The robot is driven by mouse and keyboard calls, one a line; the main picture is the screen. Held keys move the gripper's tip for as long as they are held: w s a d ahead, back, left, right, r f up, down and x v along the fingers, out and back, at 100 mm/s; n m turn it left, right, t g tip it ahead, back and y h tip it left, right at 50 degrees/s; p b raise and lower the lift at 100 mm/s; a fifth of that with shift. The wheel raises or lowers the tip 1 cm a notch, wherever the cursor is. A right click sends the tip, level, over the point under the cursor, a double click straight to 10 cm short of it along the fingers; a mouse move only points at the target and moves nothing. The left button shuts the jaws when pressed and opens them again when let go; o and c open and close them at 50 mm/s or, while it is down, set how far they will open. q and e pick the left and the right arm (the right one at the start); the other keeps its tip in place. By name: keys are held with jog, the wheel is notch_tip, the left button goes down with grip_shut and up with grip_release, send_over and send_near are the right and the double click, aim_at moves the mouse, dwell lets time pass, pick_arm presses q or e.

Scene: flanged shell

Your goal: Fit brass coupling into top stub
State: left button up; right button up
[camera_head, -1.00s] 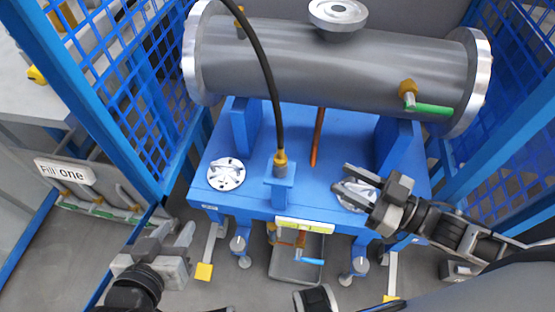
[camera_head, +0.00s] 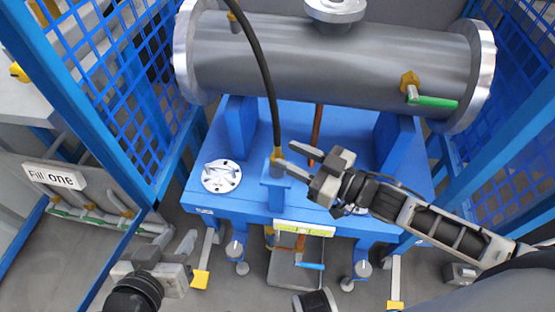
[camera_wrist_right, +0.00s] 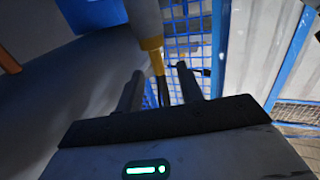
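The brass coupling (camera_head: 277,155) at the lower end of the black hose sits upright on the blue post at the table's front. My right gripper (camera_head: 286,156) is open, its fingertips at the coupling from the right; contact cannot be told. In the right wrist view the brass coupling (camera_wrist_right: 151,43) and black hose (camera_wrist_right: 163,92) show in line with the gap between the two open fingers (camera_wrist_right: 158,75). A brass fitting (camera_head: 232,17) stands at the tank's upper left; I cannot tell whether it is the top stub. My left gripper (camera_head: 172,248) is open and empty, low at left.
A grey flanged tank (camera_head: 330,60) lies above the blue table (camera_head: 240,200). A green-handled valve (camera_head: 430,100) sticks out at its right. A copper pipe (camera_head: 316,125) rises behind the post. Blue mesh panels (camera_head: 115,75) stand at both sides.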

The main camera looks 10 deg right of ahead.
aim_at(277, 145)
jog(key=x, duration=0.4)
jog(key=shift+w+a, duration=0.1)
jog(key=shift+w, duration=0.15)
grip_shut()
jog(key=shift+r, duration=0.15)
